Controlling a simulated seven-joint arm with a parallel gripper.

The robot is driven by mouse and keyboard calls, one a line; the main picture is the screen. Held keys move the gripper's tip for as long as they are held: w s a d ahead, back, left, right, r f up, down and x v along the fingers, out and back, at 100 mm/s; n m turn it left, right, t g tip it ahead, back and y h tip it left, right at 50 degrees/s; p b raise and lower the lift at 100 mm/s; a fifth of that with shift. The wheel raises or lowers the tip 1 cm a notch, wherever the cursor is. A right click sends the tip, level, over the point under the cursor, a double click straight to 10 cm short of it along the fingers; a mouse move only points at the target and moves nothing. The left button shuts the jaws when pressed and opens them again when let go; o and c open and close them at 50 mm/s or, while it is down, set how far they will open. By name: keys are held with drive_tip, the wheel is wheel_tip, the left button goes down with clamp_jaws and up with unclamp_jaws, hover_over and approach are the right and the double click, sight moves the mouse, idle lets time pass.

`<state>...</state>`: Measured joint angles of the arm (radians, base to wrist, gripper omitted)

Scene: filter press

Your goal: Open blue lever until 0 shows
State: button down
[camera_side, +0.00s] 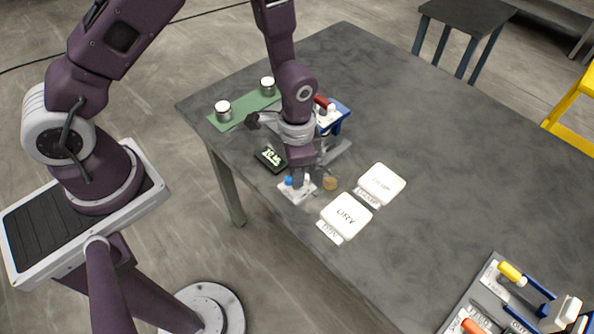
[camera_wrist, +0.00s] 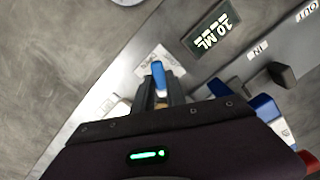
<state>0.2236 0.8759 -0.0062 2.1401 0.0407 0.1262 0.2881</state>
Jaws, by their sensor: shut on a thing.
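The blue lever (camera_wrist: 159,76) rises from a small white plate (camera_wrist: 152,62) and shows in front of my gripper (camera_wrist: 161,100) in the wrist view. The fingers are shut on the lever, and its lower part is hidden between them. In the side view the blue lever (camera_side: 288,181) shows as a blue tip beside my gripper (camera_side: 303,178), above the white plate near the table edge. A dark display (camera_wrist: 211,30) beside the lever reads "10 ML" in green-white figures; it also shows in the side view (camera_side: 270,159).
Two white pads (camera_side: 346,215) (camera_side: 381,184) lie to the right of the lever. A blue press with a red handle (camera_side: 323,103) stands behind my gripper. A green mat (camera_side: 243,114) holds two metal cups.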

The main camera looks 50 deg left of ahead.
drive_tip(key=n, duration=0.6)
drive_tip(key=shift+n, duration=0.3)
idle(0.4)
drive_tip(key=c, duration=1.4)
unclamp_jaws()
drive_tip(key=shift+o, duration=0.2)
drive_tip(key=shift+r, duration=0.1)
wheel_tip(320, 180, up, 7)
drive_tip(key=shift+r, duration=0.2)
drive_tip(key=s+a+r+t, duration=0.1)
drive_tip(key=s+a+r, duration=0.15)
drive_tip(key=r, duration=0.65)
drive_tip(key=s+a+r+t, duration=0.1)
drive_tip(key=s+r+t, duration=0.15)
drive_tip(key=r, duration=0.65)
drive_tip(key=s+a+r+t, duration=0.1)
drive_tip(key=s+a+r, duration=0.1)
drive_tip(key=s, duration=0.3)
drive_tip(key=s+a+r+t, duration=0.1)
drive_tip(key=s+a+r, duration=0.1)
drive_tip(key=s+r, duration=0.2)
drive_tip(key=s, duration=0.2)
drive_tip(key=shift+s+r, duration=0.15)
drive_tip(key=shift+s, duration=0.15)
